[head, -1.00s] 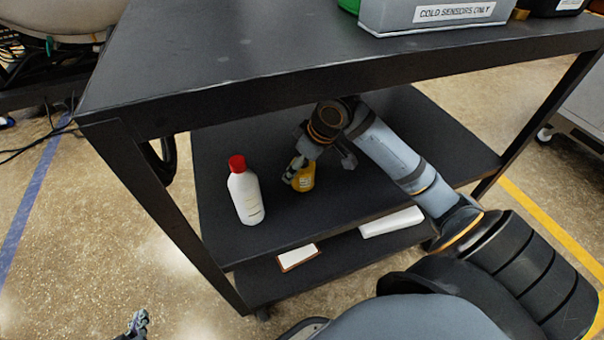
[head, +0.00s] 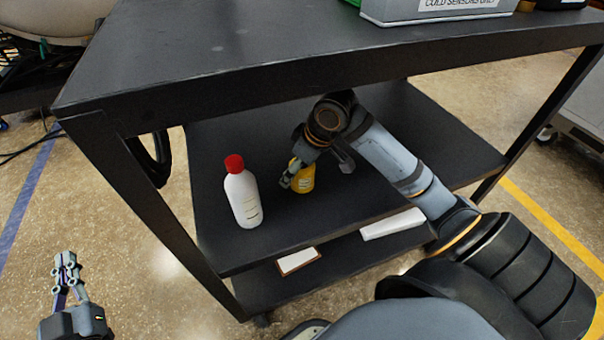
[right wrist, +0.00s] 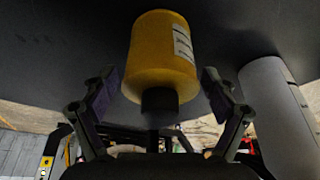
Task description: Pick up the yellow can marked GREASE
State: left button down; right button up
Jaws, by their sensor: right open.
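The yellow can (head: 305,180) stands on the middle shelf of the black cart, partly hidden by my right gripper (head: 288,180). In the right wrist view the can (right wrist: 160,55) appears upside down, with a dark cap and a pale label whose words I cannot read. It sits between the spread fingers of my right gripper (right wrist: 162,92), with a gap on each side. That gripper is open and holds nothing. My left gripper (head: 66,262) is over the floor at the bottom left, away from the cart; its finger opening is unclear.
A white bottle with a red cap (head: 243,198) stands left of the can; it also shows in the right wrist view (right wrist: 275,105). The cart's black top (head: 230,60) overhangs the shelf (head: 270,235). A grey bin (head: 430,12) sits on top. A clipboard (head: 299,261) lies lower down.

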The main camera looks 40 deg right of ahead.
jog(key=shift+c, duration=0.4)
jog(key=c, duration=1.5)
jog(key=shift+o, duration=0.2)
